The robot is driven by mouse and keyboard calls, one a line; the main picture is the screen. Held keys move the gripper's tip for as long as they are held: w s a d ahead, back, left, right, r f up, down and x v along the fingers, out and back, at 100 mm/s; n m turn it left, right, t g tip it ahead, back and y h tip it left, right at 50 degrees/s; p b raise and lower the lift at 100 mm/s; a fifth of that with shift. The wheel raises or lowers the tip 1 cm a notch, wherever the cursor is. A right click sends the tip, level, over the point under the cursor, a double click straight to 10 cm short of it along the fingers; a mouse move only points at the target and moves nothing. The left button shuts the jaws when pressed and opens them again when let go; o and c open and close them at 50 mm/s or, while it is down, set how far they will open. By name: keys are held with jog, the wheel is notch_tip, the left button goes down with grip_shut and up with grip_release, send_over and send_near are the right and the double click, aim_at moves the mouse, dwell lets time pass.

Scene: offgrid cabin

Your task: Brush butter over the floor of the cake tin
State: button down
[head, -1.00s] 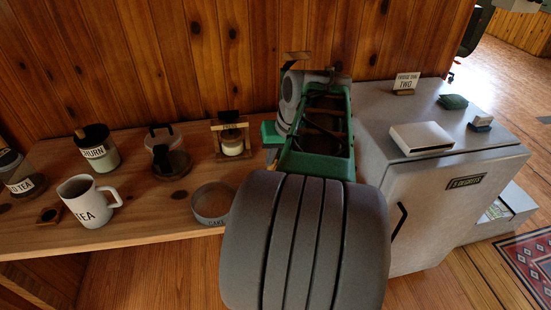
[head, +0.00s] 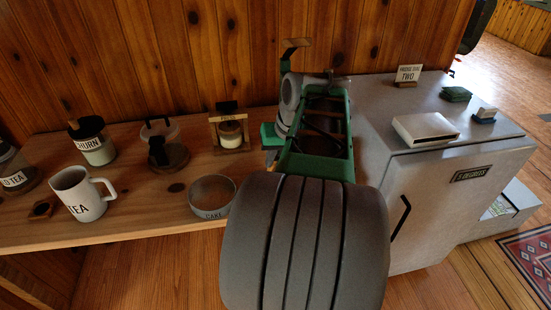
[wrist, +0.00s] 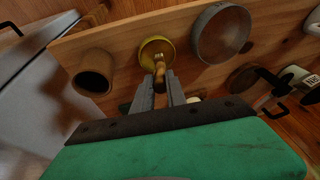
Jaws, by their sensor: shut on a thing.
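The cake tin (head: 212,197) is a round, shallow grey tin marked CAKE, near the shelf's front edge, just left of my arm. It also shows in the wrist view (wrist: 221,34), where its inside is seen partly. A yellow round pot (wrist: 150,47) stands next to it in the wrist view. My gripper (wrist: 161,84) is shut on the wooden handle of a brush (wrist: 160,71), right by the pot. The brush's bristles are hidden, and I cannot tell whether they touch the pot. In the head view my arm hides the brush, the pot and the fingers.
A brown cup (wrist: 94,72) stands on the pot's other side. A white TEA mug (head: 82,193), a churn jar (head: 93,143), a dark-based press (head: 168,153) and a framed candle-like jar (head: 231,135) share the shelf (head: 140,222). A grey fridge (head: 440,195) stands right.

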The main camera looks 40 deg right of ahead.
jog(key=shift+f, duration=0.45)
dwell(1.1)
jog(key=shift+r, duration=0.1)
notch_tip(320, 180, up, 7)
jog(key=p, duration=0.6)
dwell(0.5)
